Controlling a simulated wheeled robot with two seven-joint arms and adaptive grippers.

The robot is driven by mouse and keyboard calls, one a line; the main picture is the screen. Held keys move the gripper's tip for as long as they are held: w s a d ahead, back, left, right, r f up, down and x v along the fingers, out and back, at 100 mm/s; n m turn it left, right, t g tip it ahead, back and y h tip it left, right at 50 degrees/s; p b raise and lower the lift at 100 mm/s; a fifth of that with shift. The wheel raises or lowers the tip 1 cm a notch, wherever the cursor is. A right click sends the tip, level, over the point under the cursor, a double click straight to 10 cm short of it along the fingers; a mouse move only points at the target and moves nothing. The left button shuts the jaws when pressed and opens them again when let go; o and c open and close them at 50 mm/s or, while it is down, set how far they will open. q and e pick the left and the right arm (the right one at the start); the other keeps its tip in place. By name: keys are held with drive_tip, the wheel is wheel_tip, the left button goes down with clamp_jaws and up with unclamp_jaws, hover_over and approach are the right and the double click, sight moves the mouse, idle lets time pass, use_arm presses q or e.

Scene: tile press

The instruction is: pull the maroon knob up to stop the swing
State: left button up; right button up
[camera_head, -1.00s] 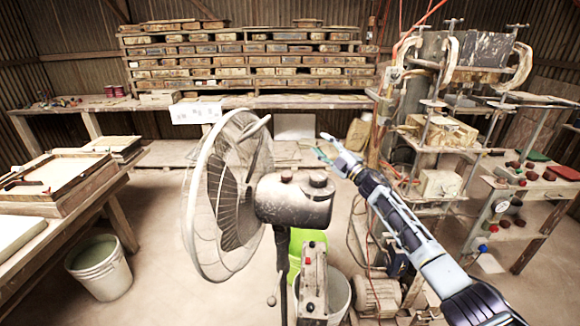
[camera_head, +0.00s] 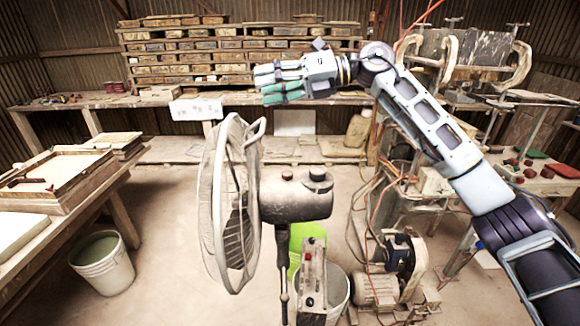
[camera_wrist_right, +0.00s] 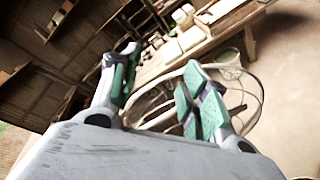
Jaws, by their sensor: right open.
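The grey pedestal fan stands in the middle of the head view, its wire cage (camera_head: 228,200) turned left. On top of its motor housing (camera_head: 290,205) are two short knobs. One looks reddish-maroon (camera_head: 287,174); the other is darker (camera_head: 317,174). Both stand free, with nothing touching them. My right gripper (camera_head: 267,84) is open and empty, pointing left, and appears well above the housing in the picture. In the right wrist view its green-padded fingers (camera_wrist_right: 160,88) are spread, with the blurred fan cage (camera_wrist_right: 235,85) beyond them; the knobs cannot be made out there. My left gripper is not in view.
A press stand with hoses (camera_head: 410,175) is at the right. A wooden table (camera_head: 85,200) and white bucket (camera_head: 103,265) are at the left.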

drive_tip(key=s+n+h, duration=0.2)
drive_tip(key=s, duration=0.1)
drive_tip(key=t+h+p, duration=0.1)
drive_tip(key=t+h, duration=0.2)
drive_tip(key=h, duration=0.7)
hover_over(288, 174)
drive_tip(key=s+d, duration=0.4)
drive_tip(key=d, duration=0.1)
wheel_tip(288, 174, down, 4)
drive_tip(key=shift+w+a+n, duration=0.1)
drive_tip(key=shift+a+n, duration=0.1)
drive_tip(key=shift+n, duration=0.2)
drive_tip(key=shift+f, duration=0.1)
drive_tip(key=shift+p+x, duration=1.2)
drive_tip(key=shift+x, duration=5.65)
drive_tip(key=shift+d, duration=0.15)
